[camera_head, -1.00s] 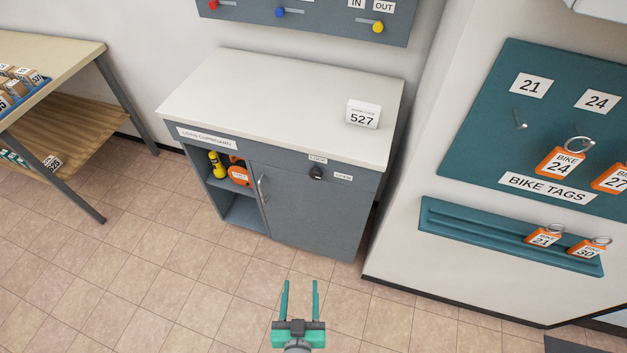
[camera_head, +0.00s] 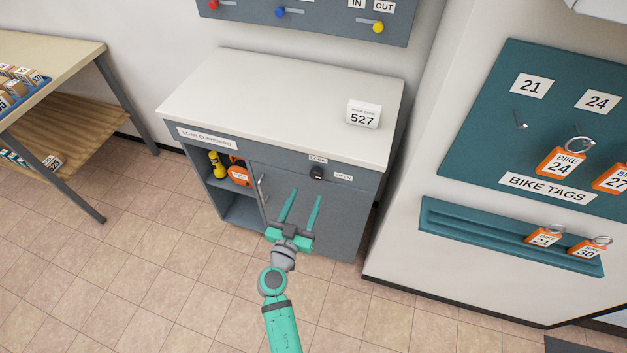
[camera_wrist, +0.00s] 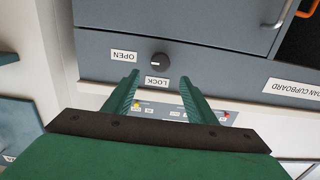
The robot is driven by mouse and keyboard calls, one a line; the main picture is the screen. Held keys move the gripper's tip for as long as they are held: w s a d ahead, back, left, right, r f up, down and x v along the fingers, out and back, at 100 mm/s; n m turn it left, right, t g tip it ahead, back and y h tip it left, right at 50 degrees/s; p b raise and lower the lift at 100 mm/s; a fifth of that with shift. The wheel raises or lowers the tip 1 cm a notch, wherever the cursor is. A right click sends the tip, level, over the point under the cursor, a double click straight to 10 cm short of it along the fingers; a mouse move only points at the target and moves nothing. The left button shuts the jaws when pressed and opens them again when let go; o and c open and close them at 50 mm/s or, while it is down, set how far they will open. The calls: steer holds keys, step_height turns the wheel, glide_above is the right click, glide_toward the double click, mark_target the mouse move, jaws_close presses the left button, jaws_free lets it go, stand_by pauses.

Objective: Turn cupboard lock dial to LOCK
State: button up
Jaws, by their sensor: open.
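The grey loan cupboard (camera_head: 345,210) stands against the wall with a pale top. Its black lock dial (camera_head: 317,173) is on the front strip above the door, with a LOCK label (camera_head: 318,159) above it and an OPEN label (camera_head: 343,177) to its right. The wrist view shows the dial (camera_wrist: 160,59) upside down, with OPEN (camera_wrist: 124,56) to its left and LOCK (camera_wrist: 157,82) below. Which label the dial points at is too small to tell. My gripper (camera_head: 306,193) is open and empty, in front of the door just below the dial, apart from it.
The cupboard's metal door handle (camera_head: 262,188) is left of my gripper. An open compartment at the left holds yellow and orange items. A white 527 box (camera_head: 363,114) sits on top. A teal bike tag board (camera_head: 560,130) hangs on the right wall.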

mark_target(315, 176)
steer(key=x, duration=0.8)
steer(key=shift+w+f, duration=0.1)
steer(key=shift+c, duration=0.5)
steer(key=c, duration=0.9)
